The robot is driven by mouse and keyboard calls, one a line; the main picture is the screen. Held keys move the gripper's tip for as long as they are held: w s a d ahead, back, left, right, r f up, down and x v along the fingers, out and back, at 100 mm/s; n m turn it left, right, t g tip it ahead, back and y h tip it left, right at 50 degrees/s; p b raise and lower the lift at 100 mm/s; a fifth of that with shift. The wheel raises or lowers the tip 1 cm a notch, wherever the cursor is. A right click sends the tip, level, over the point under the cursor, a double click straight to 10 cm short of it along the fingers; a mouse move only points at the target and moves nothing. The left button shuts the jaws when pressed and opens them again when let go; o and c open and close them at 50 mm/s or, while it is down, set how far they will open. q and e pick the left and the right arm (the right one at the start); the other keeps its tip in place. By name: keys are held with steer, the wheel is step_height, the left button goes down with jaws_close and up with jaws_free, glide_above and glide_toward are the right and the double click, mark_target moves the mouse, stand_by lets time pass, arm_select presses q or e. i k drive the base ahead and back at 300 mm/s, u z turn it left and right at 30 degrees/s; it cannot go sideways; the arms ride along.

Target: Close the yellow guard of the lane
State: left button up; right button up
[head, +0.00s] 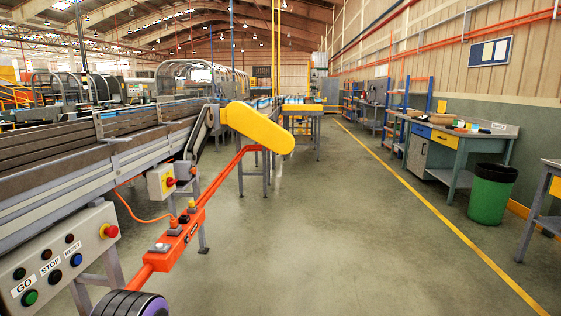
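A long yellow guard (258,127) with rounded ends sits near the far end of the conveyor lane (90,150), left of the picture's middle. It slants down to the right and its right end sticks out over the aisle. Whether it is hinged open or shut I cannot tell. Its left end is close to a dark slanted belt section (200,132). Neither of my grippers can be made out in the head view.
A control box (60,258) with GO, STOP and RESET buttons stands lower left. An orange bar (175,245) with small fittings runs along the lane's near side. The floor (320,240) is clear. A green bin (490,195) and a workbench (455,140) stand right.

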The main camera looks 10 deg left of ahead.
mark_target(238, 115)
steer(key=z, duration=0.3)
steer(key=i, duration=1.9)
steer(key=z, duration=0.25)
steer(key=i, duration=4.95)
steer(key=u, duration=0.85)
steer(key=i, duration=1)
steer(key=u, duration=2.15)
steer(key=i, duration=1.15)
steer(key=u, duration=0.65)
